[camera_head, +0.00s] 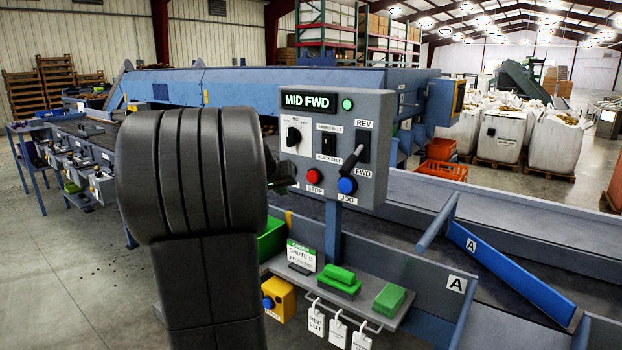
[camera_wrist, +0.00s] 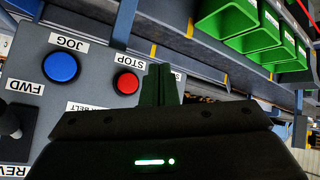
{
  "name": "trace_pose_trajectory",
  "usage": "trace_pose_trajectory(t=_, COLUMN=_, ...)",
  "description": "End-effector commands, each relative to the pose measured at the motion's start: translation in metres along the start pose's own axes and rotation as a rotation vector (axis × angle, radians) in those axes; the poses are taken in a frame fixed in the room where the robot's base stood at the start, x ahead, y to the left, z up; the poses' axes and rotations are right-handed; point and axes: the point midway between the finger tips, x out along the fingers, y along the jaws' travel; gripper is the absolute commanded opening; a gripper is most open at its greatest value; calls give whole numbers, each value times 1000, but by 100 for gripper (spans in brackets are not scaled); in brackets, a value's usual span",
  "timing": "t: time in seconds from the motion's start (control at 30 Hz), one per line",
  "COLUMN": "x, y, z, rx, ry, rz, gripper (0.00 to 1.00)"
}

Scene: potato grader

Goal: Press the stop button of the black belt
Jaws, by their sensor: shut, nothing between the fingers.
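The grey control panel (camera_head: 378,172) carries a red STOP button (camera_head: 314,176) at its lower left, beside a blue JOG button (camera_head: 347,185). A switch (camera_head: 329,145) has a label reading BLACK BELT below it; its setting is unclear. The display (camera_head: 307,101) reads MID FWD, with a lit green lamp beside it. In the wrist view the panel is upside down, and the red button (camera_wrist: 126,82) lies just left of my gripper's fingers (camera_wrist: 161,82). My gripper is shut and empty. In the head view my arm hides most of it; contact with the button cannot be judged.
A black REV/FWD lever (camera_head: 352,161) sticks out at the panel's right, and a selector knob (camera_head: 293,136) sits upper left. Below are a shelf (camera_head: 375,322) with green blocks, hanging white tags and a yellow box (camera_head: 279,299). Green bins (camera_wrist: 232,20) show in the wrist view.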

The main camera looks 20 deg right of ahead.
Motion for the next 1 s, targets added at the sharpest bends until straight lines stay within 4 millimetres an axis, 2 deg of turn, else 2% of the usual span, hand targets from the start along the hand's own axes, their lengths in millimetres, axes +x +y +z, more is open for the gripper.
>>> trace_pose_trajectory(t=0.27, x=9, y=9, z=-10, rx=2, ry=-2, rz=1, gripper=0)
trace_pose_trajectory(t=0.7, x=50, y=38, z=-39, rx=2, ry=-1, rz=0, gripper=0)
trace_pose_trajectory(t=1.0, x=61, y=45, z=-45, rx=0, ry=0, rz=0, gripper=0)
